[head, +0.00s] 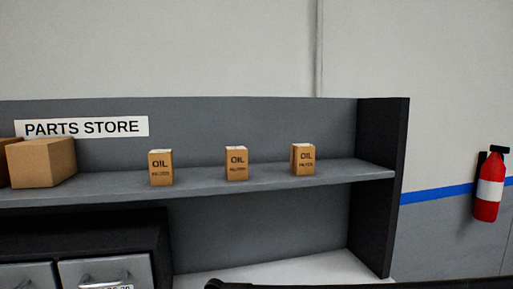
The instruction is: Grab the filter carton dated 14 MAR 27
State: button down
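Three small brown cartons marked OIL stand upright and apart in a row on the grey shelf (205,188). They are the left carton (161,168), the middle carton (236,164) and the right carton (303,160). Each has a smaller dark line of print below OIL, too small to read, so I cannot tell which carton bears 14 MAR 27. The right carton is turned a little, showing its left side. My gripper is not in view.
A PARTS STORE sign (86,127) hangs on the back panel. Bigger plain boxes (42,163) stand at the shelf's left. A dark side panel (382,190) closes the right end. Drawers (107,272) sit below left. A red extinguisher (489,185) hangs right.

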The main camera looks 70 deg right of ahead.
aim_at(236, 158)
jog(key=k+l+z, duration=0.1)
jog(key=z, duration=1.7)
